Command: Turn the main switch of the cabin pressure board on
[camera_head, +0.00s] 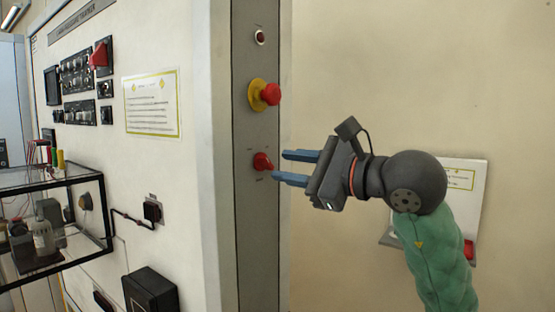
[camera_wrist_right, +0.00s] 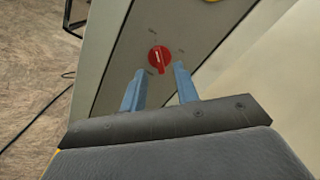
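The main switch is a red rotary knob (camera_head: 262,162) low on the grey vertical board (camera_head: 256,210), below a red button on a yellow base. In the right wrist view the knob (camera_wrist_right: 159,59) is round with a pale pointer mark, and small labels around it are too small to read. My right gripper (camera_head: 279,166) has blue fingers, open and empty. Its fingertips are close to the knob, on its right in the head view; in the wrist view (camera_wrist_right: 158,82) they point at it from either side of its lower edge. Contact cannot be told. My left gripper is not in view.
A red mushroom button (camera_head: 270,94) on a yellow base and a small indicator (camera_head: 260,37) sit above the knob. At left is a white panel with instruments (camera_head: 78,75), a notice (camera_head: 151,103) and a black-framed case (camera_head: 105,215). The wall right of the board is mostly bare.

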